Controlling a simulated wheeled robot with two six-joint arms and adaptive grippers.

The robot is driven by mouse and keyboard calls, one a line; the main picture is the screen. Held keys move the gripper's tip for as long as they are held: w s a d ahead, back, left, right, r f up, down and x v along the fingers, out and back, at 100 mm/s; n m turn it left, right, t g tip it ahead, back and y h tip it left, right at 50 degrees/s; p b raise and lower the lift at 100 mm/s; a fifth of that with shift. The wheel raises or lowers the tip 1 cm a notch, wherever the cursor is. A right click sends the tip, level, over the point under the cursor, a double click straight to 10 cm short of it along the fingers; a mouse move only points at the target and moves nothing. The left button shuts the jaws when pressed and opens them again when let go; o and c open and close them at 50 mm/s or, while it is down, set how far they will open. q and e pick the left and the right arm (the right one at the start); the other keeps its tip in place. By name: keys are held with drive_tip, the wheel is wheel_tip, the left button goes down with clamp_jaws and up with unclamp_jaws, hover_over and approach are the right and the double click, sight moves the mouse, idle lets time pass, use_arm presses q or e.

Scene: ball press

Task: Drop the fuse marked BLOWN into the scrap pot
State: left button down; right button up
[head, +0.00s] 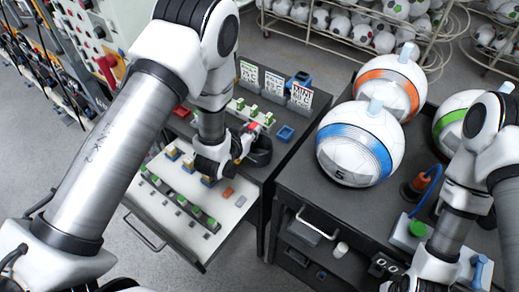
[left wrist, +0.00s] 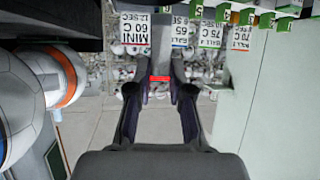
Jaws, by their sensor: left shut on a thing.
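My left gripper (head: 252,132) is over the fuse bench, shut on a small red-marked piece (head: 253,126). The piece also shows between the fingertips in the left wrist view (left wrist: 160,79). It looks like a fuse, but its marking is too small to read. My gripper and arm hide part of the bench behind them. No container is legibly marked as the scrap pot; a small red tray (head: 181,113) and a small blue tray (head: 285,132) stand on the bench. My right arm comes in at the right, but its gripper does not show.
A pale pull-out panel (head: 168,207) with rows of green and yellow parts lies in front of the bench. Label cards (head: 300,96) stand at the back. Large balls (head: 357,145) rest on the dark cabinet at right. A wire rack of balls stands behind.

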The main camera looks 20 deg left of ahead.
use_arm(q)
drive_tip(key=f, duration=0.1)
drive_tip(key=f+b, duration=0.2)
drive_tip(key=f, duration=0.1)
drive_tip(key=shift+w+f, duration=0.1)
drive_tip(key=shift+w, duration=0.15)
drive_tip(key=c, duration=1)
unclamp_jaws()
drive_tip(key=shift+s, duration=0.15)
use_arm(e)
wheel_tip(320, 180, down, 3)
drive_tip(key=shift+w+r, duration=0.1)
drive_tip(key=shift+w, duration=0.05)
use_arm(q)
drive_tip(key=v, duration=1.1)
drive_tip(key=shift+s, duration=0.4)
